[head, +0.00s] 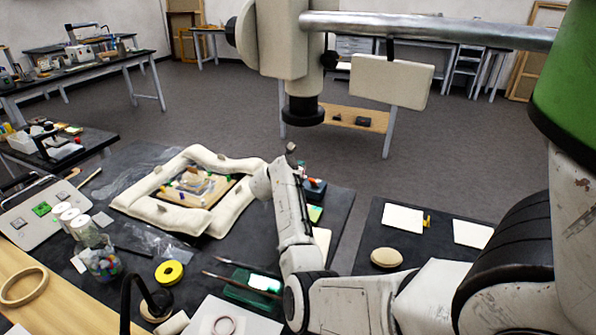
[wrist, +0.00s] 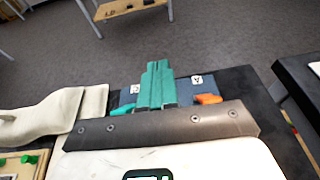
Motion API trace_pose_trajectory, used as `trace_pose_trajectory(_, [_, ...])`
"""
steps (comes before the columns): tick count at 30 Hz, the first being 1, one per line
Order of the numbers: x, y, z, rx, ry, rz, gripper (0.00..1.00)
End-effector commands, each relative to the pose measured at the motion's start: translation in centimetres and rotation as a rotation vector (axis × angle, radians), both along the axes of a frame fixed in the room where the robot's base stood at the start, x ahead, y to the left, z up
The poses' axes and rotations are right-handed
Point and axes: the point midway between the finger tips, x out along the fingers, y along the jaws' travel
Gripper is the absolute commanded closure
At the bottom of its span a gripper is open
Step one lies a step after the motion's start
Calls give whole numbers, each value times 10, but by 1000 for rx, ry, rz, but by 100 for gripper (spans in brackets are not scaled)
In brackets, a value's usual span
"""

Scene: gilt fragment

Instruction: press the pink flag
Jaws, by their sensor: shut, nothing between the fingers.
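I cannot make out a pink flag in either view. In the wrist view, a dark blue block (wrist: 183,92) carries white letter labels, one reading A. An orange tab (wrist: 208,99) sticks out at its right and a teal tab (wrist: 122,110) at its left. My gripper (wrist: 158,66) has teal fingers that are shut and empty. It appears in front of the block's middle and hides part of it; I cannot tell whether it touches. In the head view, the dark blue block (head: 315,189) shows just right of my arm, partly hidden.
White padded cushions (head: 170,215) frame a board with small coloured pieces left of my arm. A second dark table (head: 365,240) stands right, across a gap.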

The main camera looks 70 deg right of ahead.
Motion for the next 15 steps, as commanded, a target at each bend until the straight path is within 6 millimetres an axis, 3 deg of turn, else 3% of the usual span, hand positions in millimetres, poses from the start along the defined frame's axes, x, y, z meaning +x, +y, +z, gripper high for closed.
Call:
trace_pose_trajectory(9, [-1,-3,1,-1,0,0,100])
trace_pose_trajectory(15, [3,15,6,-3,1,2,100])
